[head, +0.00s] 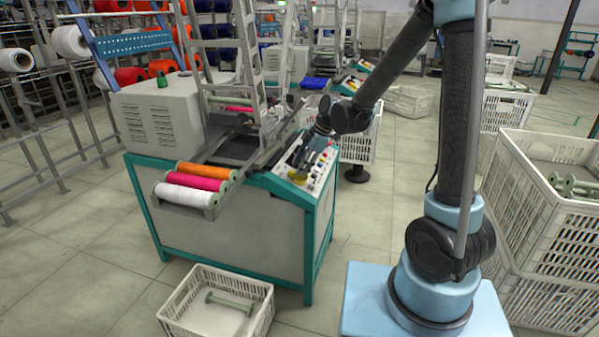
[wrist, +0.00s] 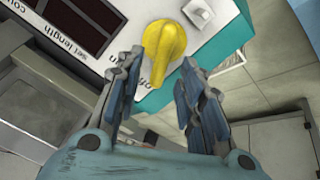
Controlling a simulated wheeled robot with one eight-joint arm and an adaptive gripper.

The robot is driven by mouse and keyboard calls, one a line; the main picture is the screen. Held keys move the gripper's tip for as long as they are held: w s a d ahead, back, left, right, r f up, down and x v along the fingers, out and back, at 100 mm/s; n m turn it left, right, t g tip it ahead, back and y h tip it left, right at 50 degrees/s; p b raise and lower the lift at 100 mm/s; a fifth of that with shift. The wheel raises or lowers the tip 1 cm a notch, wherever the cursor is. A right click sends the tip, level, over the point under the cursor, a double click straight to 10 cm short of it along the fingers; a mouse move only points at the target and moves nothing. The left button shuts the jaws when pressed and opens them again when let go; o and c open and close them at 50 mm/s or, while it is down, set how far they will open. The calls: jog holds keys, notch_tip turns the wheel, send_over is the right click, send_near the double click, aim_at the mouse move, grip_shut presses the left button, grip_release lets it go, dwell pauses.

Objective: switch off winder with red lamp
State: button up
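The nearest winder (head: 235,225) has a grey body on a teal frame, with a white sloping control panel (head: 318,180) at its right end. My gripper (head: 306,152) is over this panel in the head view and covers part of it. In the wrist view a yellow rotary knob (wrist: 163,45) sits on the white panel, its handle pointing down toward my gripper (wrist: 159,75). The fingers are apart and empty, with the knob just beyond and between their tips. I cannot tell contact. Small red and yellow controls show on the panel; I cannot make out a lit red lamp.
Orange, pink and white bobbins (head: 193,182) lie in a tray at the winder's front. A white crate (head: 216,303) stands on the floor before it. Stacked white crates (head: 555,220) stand at right. In the wrist view a dark display (wrist: 75,20) and a white switch (wrist: 198,12) flank the knob.

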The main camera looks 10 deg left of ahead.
jog(key=v, duration=0.7)
jog(key=shift+d+r, duration=0.15)
jog(key=shift+r, duration=0.2)
jog(key=shift+d, duration=0.1)
jog(key=s+d+r+m+t+h, duration=0.1)
jog(key=s+d+m, duration=0.4)
jog(key=d, duration=0.6)
jog(key=s+d+r+m+t+h, duration=0.1)
jog(key=s+d+m, duration=0.2)
jog(key=d+m, duration=0.55)
jog(key=s+d+f+m+h, duration=0.1)
jog(key=s+d+f+m, duration=0.2)
jog(key=s+d, duration=0.4)
jog(key=s+d+f+m+h, duration=0.2)
jog(key=s+d+m, duration=0.4)
jog(key=d, duration=0.4)
jog(key=shift+s+f, duration=0.4)
jog(key=shift+f, duration=0.4)
